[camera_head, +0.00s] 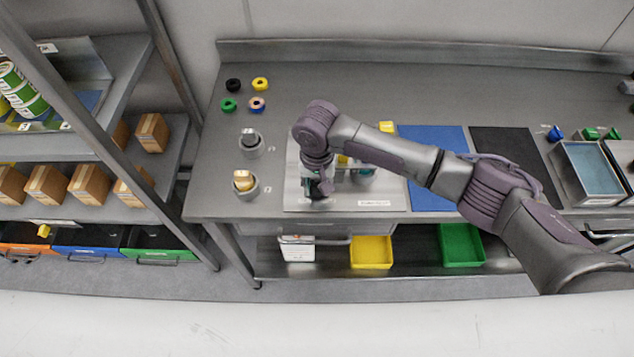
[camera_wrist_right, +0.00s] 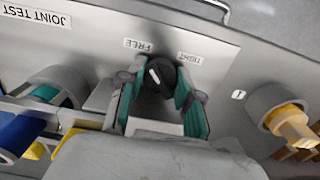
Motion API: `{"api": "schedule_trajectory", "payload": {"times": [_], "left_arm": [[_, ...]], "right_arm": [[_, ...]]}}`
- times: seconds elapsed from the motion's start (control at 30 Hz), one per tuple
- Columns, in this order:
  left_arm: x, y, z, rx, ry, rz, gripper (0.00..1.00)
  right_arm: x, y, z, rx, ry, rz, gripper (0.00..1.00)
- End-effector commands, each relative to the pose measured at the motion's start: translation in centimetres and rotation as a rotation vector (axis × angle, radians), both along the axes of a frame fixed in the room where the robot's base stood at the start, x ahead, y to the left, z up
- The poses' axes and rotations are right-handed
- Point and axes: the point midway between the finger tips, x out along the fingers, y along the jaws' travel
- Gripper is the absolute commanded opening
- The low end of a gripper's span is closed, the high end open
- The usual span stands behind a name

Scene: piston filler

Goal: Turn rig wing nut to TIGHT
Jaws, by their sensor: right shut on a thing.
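In the right wrist view the rig wing nut appears as a round black knob (camera_wrist_right: 160,72) with a white mark. The mark points up and left, toward the FREE label (camera_wrist_right: 141,46) rather than the TIGHT label (camera_wrist_right: 190,58). The two teal-padded fingers of my right gripper (camera_wrist_right: 157,88) stand on either side of the knob and are shut on it. In the head view my right gripper (camera_head: 319,190) reaches down at the front left of the grey rig plate (camera_head: 385,198) and hides the nut. My left gripper is not in view.
Two round holders with fittings, marked 1 and 2, stand left of the plate (camera_head: 252,152), (camera_head: 243,190). Black, yellow, green and blue-tan rings lie behind them. A blue mat (camera_head: 430,150) and a black mat (camera_head: 505,155) lie right. A shelf stands at left.

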Motion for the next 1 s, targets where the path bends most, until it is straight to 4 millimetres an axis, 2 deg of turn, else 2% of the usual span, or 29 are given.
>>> {"api": "schedule_trajectory", "payload": {"times": [0.03,0.2,0.5,0.7,1.0], "left_arm": [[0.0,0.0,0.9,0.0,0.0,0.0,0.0],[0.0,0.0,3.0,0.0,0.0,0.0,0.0],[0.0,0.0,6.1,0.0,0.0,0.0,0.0],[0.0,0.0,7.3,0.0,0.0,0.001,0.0],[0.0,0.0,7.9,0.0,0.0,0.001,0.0]], "right_arm": [[-0.1,0.0,0.4,0.0,0.003,-0.022,0.0],[-0.1,0.1,0.6,0.0,0.005,-0.126,0.0],[-0.2,0.0,0.5,-0.001,0.006,-0.331,0.0],[-0.1,0.0,0.3,0.0,0.003,-0.427,0.0],[0.0,0.0,0.1,-0.001,0.001,-0.486,0.0]]}}
